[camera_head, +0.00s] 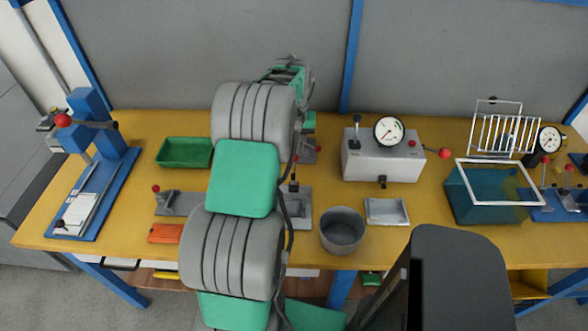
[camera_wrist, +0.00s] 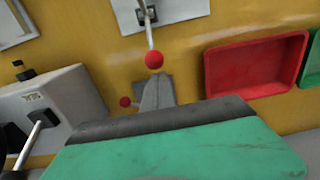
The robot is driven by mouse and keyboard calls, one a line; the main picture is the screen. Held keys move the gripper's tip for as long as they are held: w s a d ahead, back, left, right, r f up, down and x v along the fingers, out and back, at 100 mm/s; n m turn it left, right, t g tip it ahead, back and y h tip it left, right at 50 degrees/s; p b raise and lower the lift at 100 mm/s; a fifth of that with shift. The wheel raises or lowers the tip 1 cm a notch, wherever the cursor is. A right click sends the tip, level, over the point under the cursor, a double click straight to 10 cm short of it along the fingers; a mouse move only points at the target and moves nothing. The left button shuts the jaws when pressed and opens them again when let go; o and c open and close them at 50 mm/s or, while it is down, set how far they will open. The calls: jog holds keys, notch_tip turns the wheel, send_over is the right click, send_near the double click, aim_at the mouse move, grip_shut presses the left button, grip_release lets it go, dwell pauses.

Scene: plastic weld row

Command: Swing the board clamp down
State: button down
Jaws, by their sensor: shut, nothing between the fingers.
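In the wrist view, a small clamp (camera_wrist: 148,14) sits on a pale plate at the top. Its metal lever ends in a red ball (camera_wrist: 154,60) that points towards me. I cannot tell for certain which is the board clamp. In the head view the clamp's grey plate (camera_head: 302,212) is partly hidden behind my arm. My gripper (camera_head: 290,68) is shut and empty at the arm's far end, above the back of the bench. Its fingertips are not clear.
A white gauge box (camera_head: 383,160) stands right of my arm. A grey cup (camera_head: 342,232) and a small pale tray (camera_head: 387,222) are in front. A red tray (camera_wrist: 255,65) lies near the bracket. A blue press (camera_head: 95,150) and green tray (camera_head: 184,153) are left.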

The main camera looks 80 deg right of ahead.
jog(key=shift+s+a+r, duration=0.1)
jog(key=shift+a+r, duration=0.35)
jog(key=shift+r, duration=0.1)
jog(key=shift+a, duration=0.15)
